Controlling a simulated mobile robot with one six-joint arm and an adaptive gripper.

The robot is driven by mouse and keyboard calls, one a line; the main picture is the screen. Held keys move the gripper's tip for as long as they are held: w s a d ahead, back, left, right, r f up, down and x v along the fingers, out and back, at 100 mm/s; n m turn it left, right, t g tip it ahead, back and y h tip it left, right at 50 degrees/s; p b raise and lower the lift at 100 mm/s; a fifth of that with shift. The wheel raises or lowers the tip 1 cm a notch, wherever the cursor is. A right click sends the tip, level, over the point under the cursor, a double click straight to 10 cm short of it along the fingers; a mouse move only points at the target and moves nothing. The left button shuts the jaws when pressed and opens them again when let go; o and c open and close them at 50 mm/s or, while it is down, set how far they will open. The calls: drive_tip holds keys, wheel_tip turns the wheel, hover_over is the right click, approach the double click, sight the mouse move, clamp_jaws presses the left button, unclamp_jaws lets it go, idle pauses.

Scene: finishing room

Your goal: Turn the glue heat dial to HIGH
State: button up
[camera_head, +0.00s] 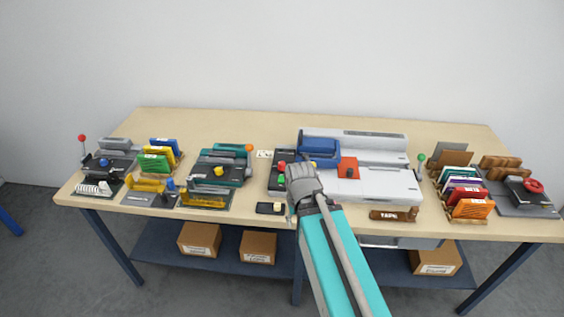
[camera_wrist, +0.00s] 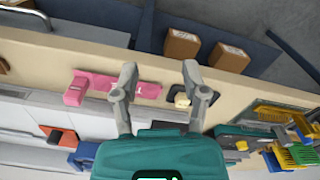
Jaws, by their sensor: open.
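My gripper (camera_head: 303,184) is over the front middle of the bench. In the wrist view its two fingers (camera_wrist: 159,72) are spread with nothing between them. No marking for the glue heat dial is readable. A dark knob sits on an orange-red panel (camera_head: 348,168) of the white machine, right of my gripper; the panel also shows in the wrist view (camera_wrist: 67,136). A cream knob (camera_head: 278,206) on a small black plate (camera_head: 264,208) lies at the front edge, left of my gripper. The cream knob shows beside one fingertip in the wrist view (camera_wrist: 182,100). Neither knob's setting is readable.
The long white machine (camera_head: 375,187) with a blue block (camera_head: 319,147) fills the middle right. Teal machines (camera_head: 218,165) and colourful racks stand left. The back strip is clear.

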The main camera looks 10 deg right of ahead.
drive_tip(key=shift+o, duration=1.6)
drive_tip(key=shift+w+r, duration=0.15)
drive_tip(key=shift+w, duration=0.15)
wheel_tip(320, 180, up, 12)
drive_tip(key=n+p, duration=0.6)
drive_tip(key=p, duration=0.6)
hover_over(282, 163)
drive_tip(key=shift+w, duration=0.15)
drive_tip(key=shift+f+m, duration=0.2)
drive_tip(key=shift+m, duration=0.1)
wheel_tip(282, 163, down, 14)
drive_tip(key=b, duration=1.3)
drive_tip(key=shift+r, duration=0.25)
